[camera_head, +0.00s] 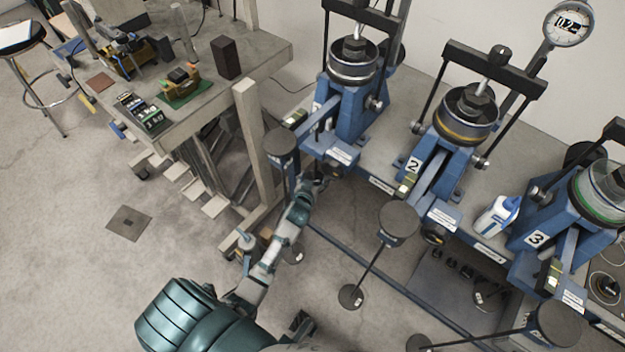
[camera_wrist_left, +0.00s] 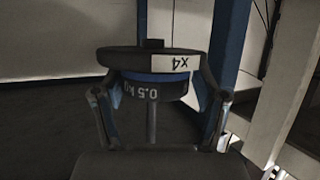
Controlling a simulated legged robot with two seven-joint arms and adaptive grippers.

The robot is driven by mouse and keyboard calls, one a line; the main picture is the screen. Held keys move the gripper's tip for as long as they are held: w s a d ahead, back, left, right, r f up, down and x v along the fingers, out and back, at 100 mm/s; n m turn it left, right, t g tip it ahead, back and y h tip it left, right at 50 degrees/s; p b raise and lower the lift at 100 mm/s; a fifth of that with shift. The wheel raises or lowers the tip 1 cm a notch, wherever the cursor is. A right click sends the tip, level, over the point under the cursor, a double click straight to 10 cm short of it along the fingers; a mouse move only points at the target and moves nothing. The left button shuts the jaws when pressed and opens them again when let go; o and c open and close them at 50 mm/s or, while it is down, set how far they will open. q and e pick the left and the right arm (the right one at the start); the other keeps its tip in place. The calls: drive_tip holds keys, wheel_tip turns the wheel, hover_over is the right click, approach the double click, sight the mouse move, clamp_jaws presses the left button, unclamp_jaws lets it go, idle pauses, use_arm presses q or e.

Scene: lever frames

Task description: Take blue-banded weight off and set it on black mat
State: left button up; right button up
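In the left wrist view, a dark round weight (camera_wrist_left: 143,94) marked 0.5 kg has a blue band (camera_wrist_left: 155,77). A dark disc labelled X4 (camera_wrist_left: 130,61) sits right above it, and a stem shows below it. My left gripper (camera_head: 318,183) is beside lever frame 1 in the head view. In the left wrist view its fingers (camera_wrist_left: 158,98) are spread on either side of the weight; I cannot tell whether they touch it. A dark mat-like patch (camera_head: 440,291) lies low beneath frame 2. My right gripper is not in view.
Blue lever frames 1 (camera_head: 345,105), 2 (camera_head: 462,150) and 3 (camera_head: 555,225) line the bench. Round dark pans on rods (camera_head: 399,219) stand in front. A workbench (camera_head: 215,95) is at upper left. A white bottle (camera_head: 497,217) stands between frames 2 and 3. The left floor is mostly clear.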

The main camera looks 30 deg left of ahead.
use_arm(q)
drive_tip(key=shift+d+r, duration=0.15)
drive_tip(key=shift+d, duration=0.35)
drive_tip(key=shift+d+r, duration=0.15)
drive_tip(key=shift+d, duration=0.35)
drive_tip(key=c, duration=0.6)
drive_tip(key=shift+w+d+r, duration=0.1)
drive_tip(key=shift+r, duration=0.05)
drive_tip(key=shift+c, duration=0.3)
drive_tip(key=shift+a, duration=0.85)
drive_tip(key=shift+c, duration=0.6)
drive_tip(key=shift+w+a, duration=0.1)
drive_tip(key=shift+a, duration=0.05)
drive_tip(key=shift+r+p, duration=0.35)
drive_tip(key=shift+r, duration=0.1)
drive_tip(key=s+d+f+p, duration=0.1)
drive_tip(key=s+d, duration=0.3)
drive_tip(key=s, duration=0.5)
drive_tip(key=s+d+f+p, duration=0.1)
drive_tip(key=s+d, duration=0.4)
drive_tip(key=s, duration=0.5)
drive_tip(key=shift+s+d, duration=0.25)
drive_tip(key=shift+s, duration=0.05)
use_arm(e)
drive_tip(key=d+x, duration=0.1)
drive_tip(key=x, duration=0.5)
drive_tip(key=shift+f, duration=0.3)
